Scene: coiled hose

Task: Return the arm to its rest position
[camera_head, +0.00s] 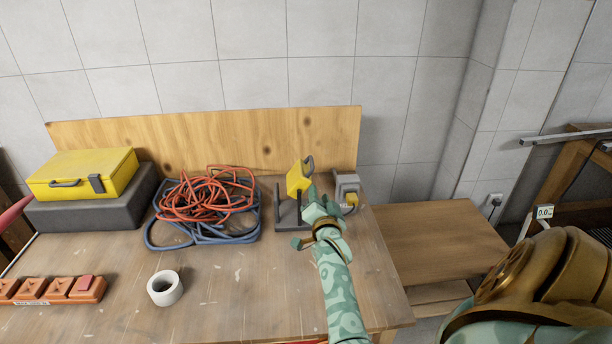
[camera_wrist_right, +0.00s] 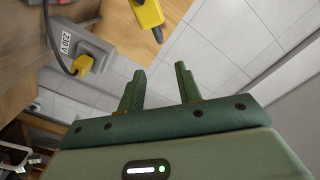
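My right arm, patterned in pale green, reaches over the workbench (camera_head: 225,300) in the head view. Its gripper (camera_head: 316,204) is beside a yellow piece with a grey handle (camera_head: 298,180) at a dark grey stand (camera_head: 288,212). In the right wrist view the gripper (camera_wrist_right: 158,78) has its two green fingers apart, with nothing between them. The yellow piece also shows at that view's top edge (camera_wrist_right: 150,12), beyond the fingers. A tangled orange-red hose (camera_head: 205,195) lies with blue coils (camera_head: 215,240) around it. My left gripper is not in view.
A grey socket box (camera_head: 346,184) with a yellow plug (camera_head: 351,199) stands right of the gripper. A yellow case (camera_head: 85,172), white tape roll (camera_head: 165,288) and orange tray (camera_head: 60,290) are on the left. A lower wooden bench (camera_head: 435,240) is at right. The front middle bench is clear.

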